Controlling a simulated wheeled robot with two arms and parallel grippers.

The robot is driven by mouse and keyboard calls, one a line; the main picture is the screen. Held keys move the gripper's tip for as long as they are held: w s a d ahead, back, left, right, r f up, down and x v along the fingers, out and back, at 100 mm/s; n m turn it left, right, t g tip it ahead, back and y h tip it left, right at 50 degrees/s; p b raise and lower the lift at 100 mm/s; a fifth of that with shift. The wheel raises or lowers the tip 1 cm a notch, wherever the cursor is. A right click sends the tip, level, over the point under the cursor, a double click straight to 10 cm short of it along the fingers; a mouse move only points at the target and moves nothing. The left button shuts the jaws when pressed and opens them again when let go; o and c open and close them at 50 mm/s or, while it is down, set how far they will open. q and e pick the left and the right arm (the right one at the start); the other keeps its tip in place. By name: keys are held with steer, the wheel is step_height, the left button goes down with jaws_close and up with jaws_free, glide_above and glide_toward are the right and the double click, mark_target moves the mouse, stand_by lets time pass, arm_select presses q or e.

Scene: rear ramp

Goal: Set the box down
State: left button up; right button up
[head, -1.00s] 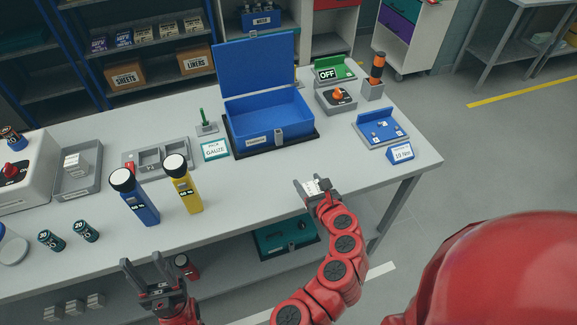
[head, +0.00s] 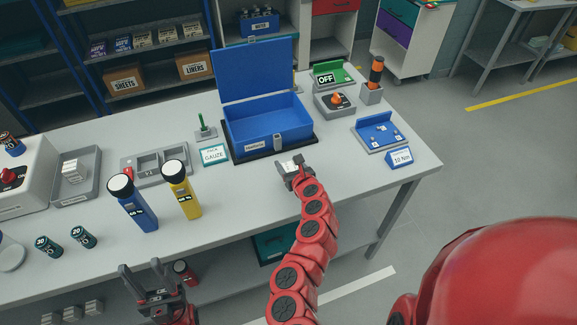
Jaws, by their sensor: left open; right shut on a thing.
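My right gripper (head: 291,167) is shut on a small pale box (head: 298,159), mostly hidden by the jaws. It holds the box over the bench top, just in front of the blue case's right front corner. The blue case (head: 268,129) stands open on a black base, its lid raised at the back; its visible interior looks empty. My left gripper (head: 151,277) is open and empty, at the bench's front edge in the lower left of the head view.
A blue flashlight (head: 133,205) and a yellow flashlight (head: 182,190) stand on the bench (head: 250,205). A gauze card (head: 214,155) is left of the case. A blue fixture (head: 378,132) and a 10 Nm sign (head: 400,158) are at the right. Bench in front of the case is clear.

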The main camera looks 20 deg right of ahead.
steer(key=shift+d+f, duration=0.1)
steer(key=shift+f, duration=0.8)
steer(key=shift+f, duration=0.1)
steer(key=o, duration=1.4)
